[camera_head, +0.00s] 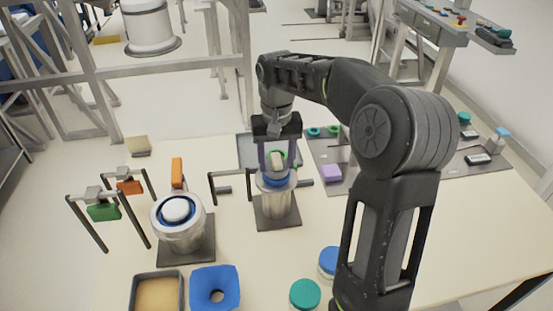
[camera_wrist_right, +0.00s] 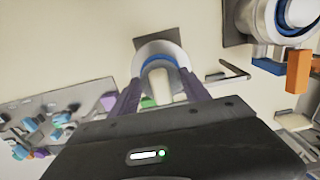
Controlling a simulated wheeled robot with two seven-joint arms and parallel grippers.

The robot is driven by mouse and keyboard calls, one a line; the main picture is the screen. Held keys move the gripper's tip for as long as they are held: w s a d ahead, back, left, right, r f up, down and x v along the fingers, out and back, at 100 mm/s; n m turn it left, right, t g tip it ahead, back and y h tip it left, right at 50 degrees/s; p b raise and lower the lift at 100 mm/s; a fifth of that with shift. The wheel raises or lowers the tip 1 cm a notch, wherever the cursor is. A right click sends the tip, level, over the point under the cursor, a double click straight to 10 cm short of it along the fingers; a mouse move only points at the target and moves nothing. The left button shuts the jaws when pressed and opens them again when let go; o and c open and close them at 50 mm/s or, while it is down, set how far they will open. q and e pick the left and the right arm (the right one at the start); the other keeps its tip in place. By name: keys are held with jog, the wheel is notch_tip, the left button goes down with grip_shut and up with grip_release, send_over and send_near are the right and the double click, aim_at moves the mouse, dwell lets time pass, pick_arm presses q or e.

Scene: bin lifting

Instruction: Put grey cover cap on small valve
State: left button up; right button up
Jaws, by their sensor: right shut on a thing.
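The small valve (camera_head: 279,208) is a metal cylinder with a blue ring, standing upright on a dark square plate in the head view. In the right wrist view the small valve (camera_wrist_right: 152,50) lies just beyond the fingertips. My right gripper (camera_head: 277,166) is directly above it, pointing down. Its purple-grey fingers are shut on the pale grey cover cap (camera_wrist_right: 158,83), which is over the valve's top. I cannot tell whether the cap is seated or just above the ring. My left gripper is not in view.
A larger valve (camera_head: 179,233) with a blue ring stands to the left, beside racks with green (camera_head: 104,212) and orange handles. A blue funnel-like piece (camera_head: 232,280) and tray (camera_head: 133,291) lie in front. A purple block (camera_head: 332,173) is at right.

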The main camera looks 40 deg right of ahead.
jog(key=o, duration=1.7)
jog(key=shift+r+p, duration=1.1)
jog(key=shift+r, duration=2.1)
